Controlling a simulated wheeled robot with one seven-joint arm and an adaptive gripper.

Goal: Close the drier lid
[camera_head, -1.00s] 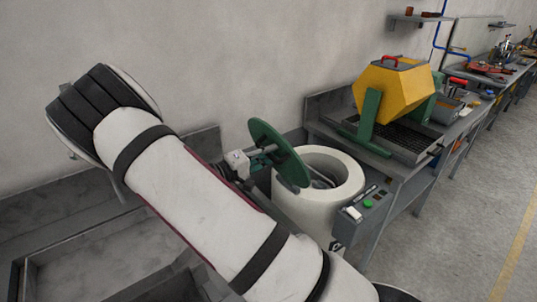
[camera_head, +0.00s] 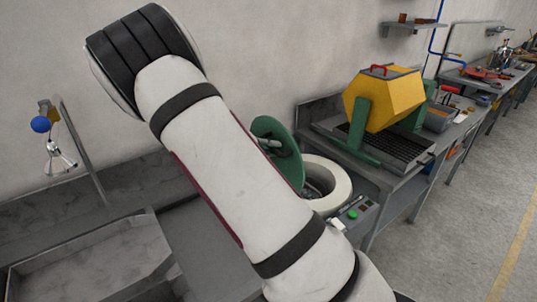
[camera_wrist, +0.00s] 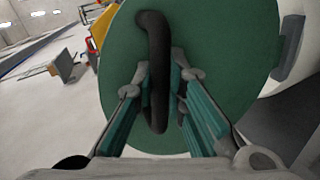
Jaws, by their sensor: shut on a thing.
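The drier lid is a green disc (camera_head: 278,150) standing steeply tilted at the back left of the white round drier (camera_head: 336,182), whose opening is uncovered. My arm hides part of the lid and of the drier in the head view. In the wrist view the lid (camera_wrist: 215,60) fills the middle, with a dark bent handle (camera_wrist: 155,40) across it. My gripper (camera_wrist: 160,95) has its two fingers on either side of the handle and is shut on it. The head view does not show the fingers.
A control box with a green button (camera_head: 352,214) stands at the drier's front right. A yellow tumbler (camera_head: 382,100) on green stands sits on the bench to the right. A grey sink (camera_head: 85,255) is at the left. The floor at right is clear.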

